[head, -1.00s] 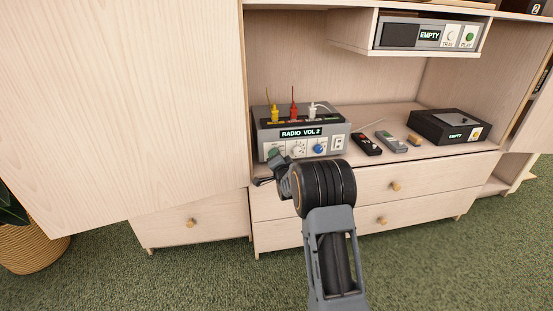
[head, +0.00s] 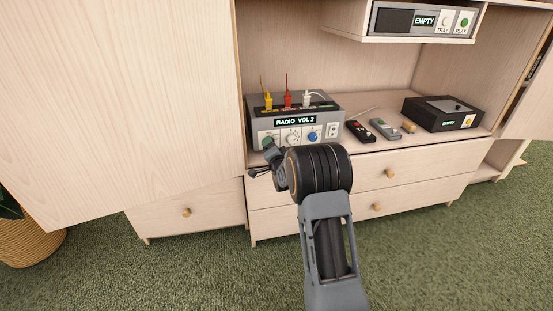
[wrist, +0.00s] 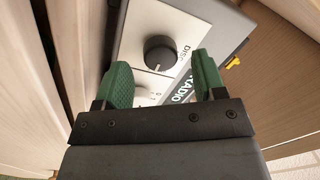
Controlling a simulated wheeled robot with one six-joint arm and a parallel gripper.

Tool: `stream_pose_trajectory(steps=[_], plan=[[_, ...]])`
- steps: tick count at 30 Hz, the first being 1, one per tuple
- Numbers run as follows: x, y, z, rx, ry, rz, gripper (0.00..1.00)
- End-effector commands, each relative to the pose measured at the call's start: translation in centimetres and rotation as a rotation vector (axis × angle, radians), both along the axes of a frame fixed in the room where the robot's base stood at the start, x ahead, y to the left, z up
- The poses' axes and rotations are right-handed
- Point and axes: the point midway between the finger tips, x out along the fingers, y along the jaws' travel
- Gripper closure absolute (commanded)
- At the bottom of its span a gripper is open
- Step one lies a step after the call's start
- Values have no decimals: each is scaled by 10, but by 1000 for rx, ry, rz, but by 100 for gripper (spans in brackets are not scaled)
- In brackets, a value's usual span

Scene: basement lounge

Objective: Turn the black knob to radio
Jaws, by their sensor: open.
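The black knob (wrist: 158,55) is round, with a pale pointer mark, on a white plate lettered "DISC". It shows in the wrist view between and just beyond the two green fingertips of my gripper (wrist: 164,78). The fingers are apart and I see no grip on the knob. In the head view my gripper (head: 266,153) is at the front left of the grey radio unit (head: 330,104) and covers the knob's area. The unit's display (head: 295,121) reads "RADIO VOL 2".
Yellow (head: 267,102), red (head: 288,100) and white (head: 307,99) plugs stand on the unit. A white-plated dial (head: 293,138) and a blue knob (head: 313,136) are right of my gripper. Remotes (head: 384,129) and a black player (head: 445,113) lie further right. A large wood panel (head: 120,100) is close left.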

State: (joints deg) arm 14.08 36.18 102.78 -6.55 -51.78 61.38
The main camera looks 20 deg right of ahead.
Motion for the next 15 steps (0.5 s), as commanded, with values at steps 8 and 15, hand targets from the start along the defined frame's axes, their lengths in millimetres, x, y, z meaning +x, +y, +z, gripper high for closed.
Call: stream_pose_trajectory(steps=[8, 15], plan=[[-55, 8, 1, 0, 2, 0, 36], [-97, 16, -2, 0, 1, 0, 36]])
